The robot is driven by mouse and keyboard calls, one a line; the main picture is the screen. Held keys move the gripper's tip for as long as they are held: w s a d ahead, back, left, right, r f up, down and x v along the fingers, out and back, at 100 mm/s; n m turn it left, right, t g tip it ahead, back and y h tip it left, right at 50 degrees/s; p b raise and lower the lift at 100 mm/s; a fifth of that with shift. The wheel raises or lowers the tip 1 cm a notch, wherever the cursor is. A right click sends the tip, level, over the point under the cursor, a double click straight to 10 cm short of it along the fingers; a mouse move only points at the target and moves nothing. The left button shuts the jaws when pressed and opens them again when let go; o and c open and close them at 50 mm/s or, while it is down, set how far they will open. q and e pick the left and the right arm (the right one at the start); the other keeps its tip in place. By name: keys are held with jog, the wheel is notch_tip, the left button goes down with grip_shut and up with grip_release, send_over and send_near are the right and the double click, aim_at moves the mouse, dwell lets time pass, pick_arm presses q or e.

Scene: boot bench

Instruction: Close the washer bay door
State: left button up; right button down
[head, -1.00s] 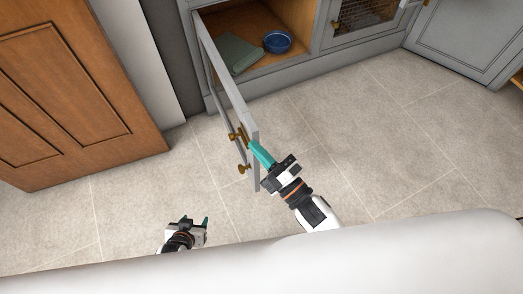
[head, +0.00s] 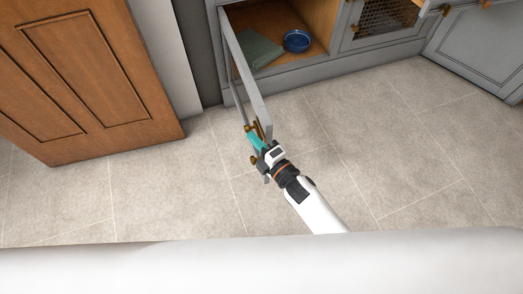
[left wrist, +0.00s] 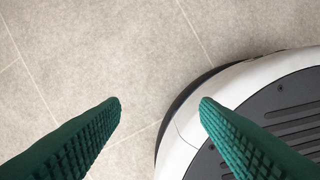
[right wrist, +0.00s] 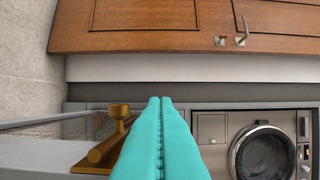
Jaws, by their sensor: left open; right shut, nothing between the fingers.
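A grey cabinet door (head: 250,80) stands wide open, its free end toward me, with brass handle parts near that end. My right gripper (head: 257,141) is at this free end, on the handle side. In the right wrist view its teal fingers (right wrist: 160,100) are pressed together and empty, just right of the brass handle (right wrist: 108,140). I cannot tell whether they touch the door. A washer (right wrist: 262,150) with a round dark window shows beyond them at right. My left gripper (left wrist: 160,102) is open and empty above the floor in the left wrist view.
The open bay (head: 275,17) has a wooden inside with a blue bowl (head: 297,41) and a folded green cloth (head: 258,50). A brown panelled door (head: 85,75) stands at left. Tiled floor (head: 370,130) is clear to the right.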

aim_at(266, 138)
jog(key=shift+w+d, duration=0.15)
jog(key=shift+d, duration=0.65)
jog(key=shift+w+d, duration=0.15)
jog(key=shift+d, duration=0.6)
